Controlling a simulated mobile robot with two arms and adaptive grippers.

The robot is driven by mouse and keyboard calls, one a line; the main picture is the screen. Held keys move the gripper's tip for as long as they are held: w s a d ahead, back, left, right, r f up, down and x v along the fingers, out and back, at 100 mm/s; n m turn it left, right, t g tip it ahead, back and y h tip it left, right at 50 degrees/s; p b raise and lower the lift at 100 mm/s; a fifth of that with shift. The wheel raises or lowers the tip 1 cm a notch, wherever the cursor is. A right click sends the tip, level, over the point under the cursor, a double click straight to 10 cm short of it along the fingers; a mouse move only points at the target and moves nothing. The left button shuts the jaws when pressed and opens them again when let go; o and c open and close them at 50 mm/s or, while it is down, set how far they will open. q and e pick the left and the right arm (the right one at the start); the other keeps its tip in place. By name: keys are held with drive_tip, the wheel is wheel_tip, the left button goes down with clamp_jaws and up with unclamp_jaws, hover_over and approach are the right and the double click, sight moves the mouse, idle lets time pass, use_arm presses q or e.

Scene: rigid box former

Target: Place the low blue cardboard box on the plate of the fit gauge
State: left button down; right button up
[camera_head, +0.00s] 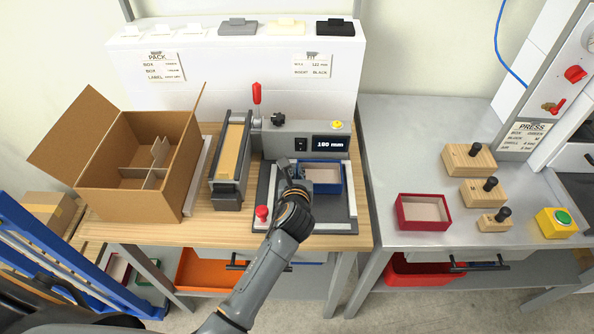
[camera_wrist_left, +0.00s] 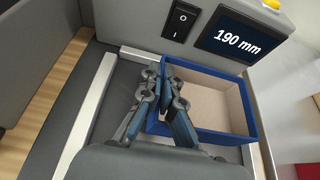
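The low blue cardboard box (camera_head: 341,181) is an open tray with a tan inside. It is over the dark plate of the fit gauge (camera_head: 330,228), at the back near the display housing. In the left wrist view, the box (camera_wrist_left: 205,137) lies right of a light metal rail. My left gripper (camera_head: 287,168) is at the box's left wall. In the left wrist view, its fingertips (camera_wrist_left: 158,73) are close together, one on each side of that wall, pinching it. The box looks level; whether its underside touches the plate is hidden. My right gripper is not in view.
The gauge display (camera_head: 331,142) reads 190 mm. A red knob (camera_head: 262,214) stands at the plate's front left. A divided carton (camera_head: 140,165) and a grey holder (camera_head: 231,165) are to the left. A red box (camera_head: 423,212) and wooden blocks sit on the right table.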

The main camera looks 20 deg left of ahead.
use_arm(q)
drive_tip(key=shift+f, duration=0.15)
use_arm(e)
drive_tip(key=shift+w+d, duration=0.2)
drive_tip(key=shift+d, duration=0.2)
use_arm(q)
drive_tip(key=c, duration=1.5)
unclamp_jaws()
drive_tip(key=shift+r, duration=0.2)
drive_tip(key=v, duration=1.2)
drive_tip(key=shift+f, duration=0.15)
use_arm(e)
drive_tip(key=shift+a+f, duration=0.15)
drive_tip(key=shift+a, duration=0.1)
use_arm(q)
drive_tip(key=shift+s, duration=0.15)
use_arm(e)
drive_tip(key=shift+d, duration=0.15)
